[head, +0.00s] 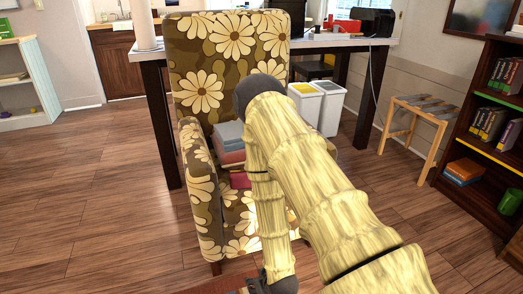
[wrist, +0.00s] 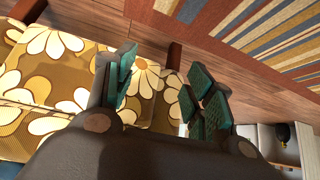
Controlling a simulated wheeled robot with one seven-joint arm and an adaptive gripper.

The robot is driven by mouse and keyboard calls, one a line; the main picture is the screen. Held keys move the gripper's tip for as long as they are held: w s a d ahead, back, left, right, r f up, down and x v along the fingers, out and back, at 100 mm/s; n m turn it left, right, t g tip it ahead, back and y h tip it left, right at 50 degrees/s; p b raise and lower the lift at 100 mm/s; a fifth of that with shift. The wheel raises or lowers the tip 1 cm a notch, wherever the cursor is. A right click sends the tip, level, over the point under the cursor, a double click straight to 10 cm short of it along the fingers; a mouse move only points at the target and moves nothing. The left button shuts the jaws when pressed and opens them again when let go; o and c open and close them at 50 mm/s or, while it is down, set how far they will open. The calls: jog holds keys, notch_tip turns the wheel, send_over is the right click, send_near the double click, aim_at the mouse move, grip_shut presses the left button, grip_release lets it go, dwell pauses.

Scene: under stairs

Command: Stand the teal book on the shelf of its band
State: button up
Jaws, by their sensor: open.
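A stack of books lies on the seat of the flowered armchair (head: 196,90) in the head view. A grey-blue book (head: 229,131) is near its top, with reddish books (head: 231,156) below. I cannot tell whether any of them is the teal book. My gripper (wrist: 163,88) is open in the wrist view, its teal-padded fingers apart with nothing held between them. The flowered chair fabric (wrist: 55,55) shows behind the fingers. In the head view, my arm hides part of the chair. The dark bookcase (head: 468,125) stands at right, with a green band and a yellow band on its shelf edges.
Upright books (head: 491,122) stand on the bookcase shelves. An orange and blue pair (head: 464,171) lies lower down, near a green cup (head: 510,201). A wooden stool (head: 416,122) and white bins (head: 320,103) stand behind. A striped rug (wrist: 270,35) shows in the wrist view. Left floor is clear.

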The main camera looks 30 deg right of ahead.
jog(key=w+d+r+t+h+p, duration=0.1)
jog(key=w+d+r+t+p, duration=0.2)
jog(key=w+d+r, duration=0.55)
jog(key=w+d+r+m+t+h+p, duration=0.1)
jog(key=w+d+r+t+p, duration=0.25)
jog(key=r, duration=0.85)
jog(key=w+d+r+t+h+p, duration=0.1)
jog(key=w+d+r+t, duration=0.35)
jog(key=w+r, duration=0.5)
jog(key=d+b+x, duration=0.2)
jog(key=x, duration=0.7)
jog(key=shift+g, duration=0.4)
jog(key=shift+s+d, duration=0.1)
grip_shut()
